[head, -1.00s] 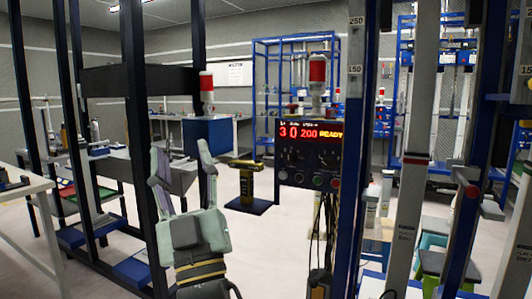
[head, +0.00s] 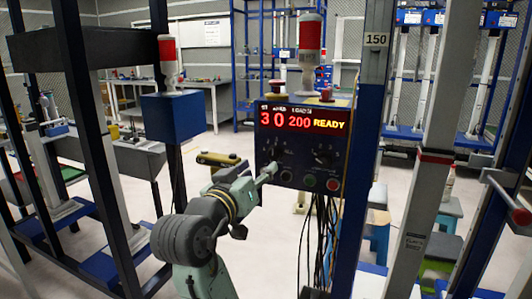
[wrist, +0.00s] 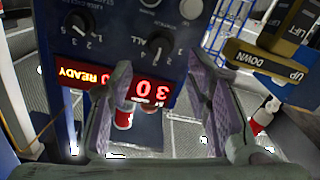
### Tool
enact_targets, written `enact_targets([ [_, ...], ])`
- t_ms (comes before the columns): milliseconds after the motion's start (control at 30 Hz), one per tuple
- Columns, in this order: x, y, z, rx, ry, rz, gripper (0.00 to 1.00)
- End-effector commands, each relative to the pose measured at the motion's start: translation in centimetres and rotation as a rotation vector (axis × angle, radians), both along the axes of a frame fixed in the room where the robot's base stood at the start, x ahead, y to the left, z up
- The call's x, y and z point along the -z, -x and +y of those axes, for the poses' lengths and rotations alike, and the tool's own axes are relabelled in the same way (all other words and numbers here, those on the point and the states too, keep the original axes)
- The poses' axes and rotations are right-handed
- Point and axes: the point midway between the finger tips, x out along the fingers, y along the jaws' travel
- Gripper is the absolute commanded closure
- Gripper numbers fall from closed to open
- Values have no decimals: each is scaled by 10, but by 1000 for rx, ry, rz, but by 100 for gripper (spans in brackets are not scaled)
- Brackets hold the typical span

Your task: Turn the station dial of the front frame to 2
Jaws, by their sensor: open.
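The front frame's dark control box (head: 300,172) has a red and yellow display (head: 303,119) reading 3 0 200 READY. Two dark dials sit below it. The left dial (head: 277,150) appears to be the one marked ALL in the upside-down wrist view (wrist: 155,48), so I take it as the station dial. The other dial (head: 323,157) also shows in the wrist view (wrist: 78,22). The exact pointer angles are hard to read. My gripper (head: 267,174) is open at the box's lower left. In the wrist view its fingers (wrist: 160,68) are apart, near the station dial; contact is not clear.
Push buttons (head: 310,181) line the box's lower edge, with cables (head: 318,240) hanging below. A blue post (head: 362,150) stands close on the right. A yellow-black UP/DOWN lift control (wrist: 265,60) is beside the fingers. Dark uprights (head: 92,130) stand on the left.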

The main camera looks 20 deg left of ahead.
Motion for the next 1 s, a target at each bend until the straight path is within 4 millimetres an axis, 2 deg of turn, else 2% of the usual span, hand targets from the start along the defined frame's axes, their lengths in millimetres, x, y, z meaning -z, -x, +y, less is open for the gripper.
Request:
enact_targets([
  [200, -2, -44, -2, 3, 1, 2, 55],
  [433, -1, -78, -2, -2, 1, 1, 55],
  [600, 0, -88, -3, -2, 0, 0, 55],
  [867, 0, -89, -3, -3, 0, -1, 55],
  [1000, 0, -88, -2, -3, 0, -1, 64],
])
